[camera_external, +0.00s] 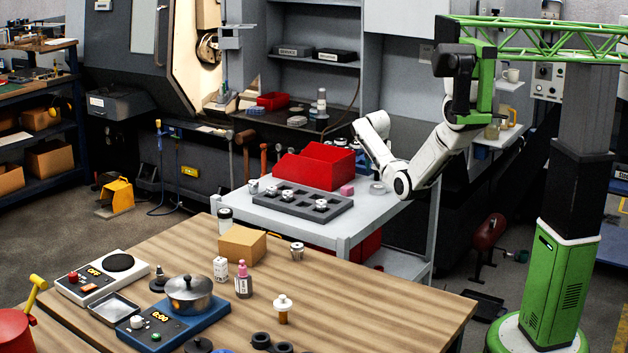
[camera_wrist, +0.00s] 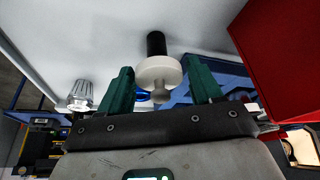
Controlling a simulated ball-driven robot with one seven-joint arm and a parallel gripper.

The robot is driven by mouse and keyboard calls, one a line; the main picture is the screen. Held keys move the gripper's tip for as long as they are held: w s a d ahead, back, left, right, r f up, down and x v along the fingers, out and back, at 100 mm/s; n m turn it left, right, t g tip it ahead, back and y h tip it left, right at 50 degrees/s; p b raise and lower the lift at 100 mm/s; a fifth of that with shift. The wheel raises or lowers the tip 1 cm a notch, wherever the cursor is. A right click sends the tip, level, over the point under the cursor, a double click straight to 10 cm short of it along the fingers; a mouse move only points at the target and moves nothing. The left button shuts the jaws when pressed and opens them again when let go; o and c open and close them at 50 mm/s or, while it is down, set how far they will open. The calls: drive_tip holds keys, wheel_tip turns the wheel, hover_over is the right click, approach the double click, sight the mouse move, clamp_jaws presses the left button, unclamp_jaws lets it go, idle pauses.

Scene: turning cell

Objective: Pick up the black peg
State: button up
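A black peg (camera_wrist: 155,43) with a round white collar (camera_wrist: 157,70) shows in the wrist view, at the upper middle. My gripper (camera_wrist: 161,74) is open, with its two green fingers wide apart. The white collar lies between the fingertips in the picture, with gaps on both sides. The black shaft points up the picture, past the fingertips, against a pale surface. I cannot tell whether anything touches it.
A red bin (camera_wrist: 283,55) stands close on the right in the wrist view; a silver fitting (camera_wrist: 80,96) is at left. In the external view, a red bin (camera_external: 315,166) and dark tray (camera_external: 302,203) occupy the cart. The wooden table (camera_external: 385,300) in front is bare at right.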

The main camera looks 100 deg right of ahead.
drive_tip(key=c, duration=0.9)
drive_tip(key=shift+r, duration=0.15)
